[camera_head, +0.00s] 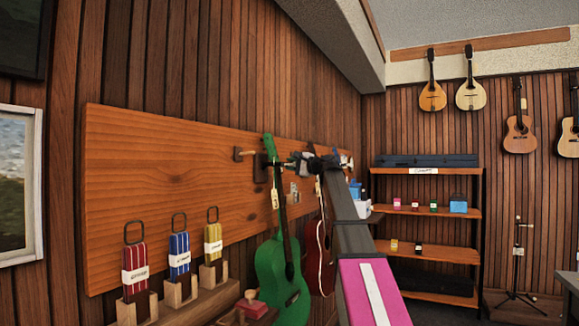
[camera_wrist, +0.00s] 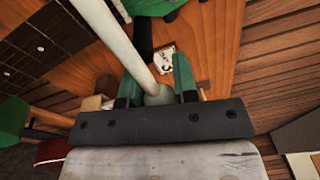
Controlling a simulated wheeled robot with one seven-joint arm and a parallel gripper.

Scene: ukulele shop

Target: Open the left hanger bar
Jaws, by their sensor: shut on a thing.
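My gripper (camera_head: 303,163) is at the orange wooden wall board, just right of the neck top of a green ukulele (camera_head: 285,270). In the wrist view my gripper (camera_wrist: 158,88) has its fingers closed around the grey rounded end of a pale hanger bar (camera_wrist: 118,38). The bar runs from between the fingers to the upper left. In the head view the bar is too small and covered to make out clearly. A dark bracket (camera_head: 261,170) sits on the board behind the green ukulele's neck. I cannot tell how far the bar is swung.
A red ukulele (camera_head: 319,255) hangs close behind my arm. A short wooden peg (camera_head: 243,153) sticks out of the board (camera_head: 150,180) at left. Below are red (camera_head: 135,270), blue (camera_head: 180,252) and yellow (camera_head: 213,240) strapped items on wooden stands. Shelves (camera_head: 425,210) stand at the back.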

